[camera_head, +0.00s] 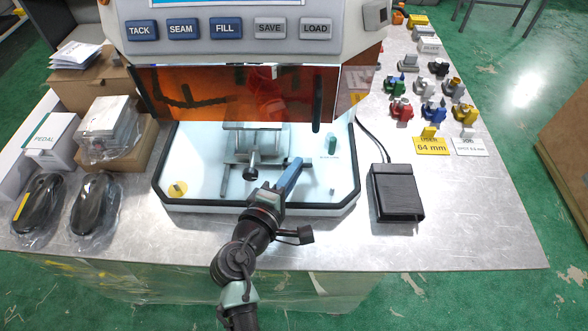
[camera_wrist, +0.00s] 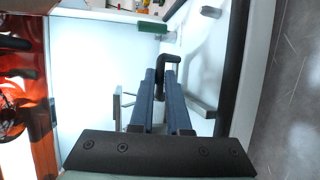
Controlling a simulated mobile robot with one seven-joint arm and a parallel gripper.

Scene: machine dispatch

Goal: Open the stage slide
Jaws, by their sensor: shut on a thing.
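The stage slide (camera_head: 240,150) is a grey metal assembly on the white bed of the machine, partly under the orange shield. A rod with a dark knob (camera_head: 252,173) sticks out at its front. My gripper (camera_head: 296,164) reaches in over the front edge of the bed, right of that knob. In the wrist view its two dark blue fingers (camera_wrist: 164,72) are shut on a black bent handle (camera_wrist: 172,62). The fingers hide part of this handle, and how it joins the slide cannot be told.
The orange shield (camera_head: 190,94) hangs low above the bed, behind my gripper. A green post (camera_head: 331,146) stands on the bed to the right and shows in the wrist view (camera_wrist: 152,27). A black pedal (camera_head: 397,194) lies right of the machine. The front right of the table is clear.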

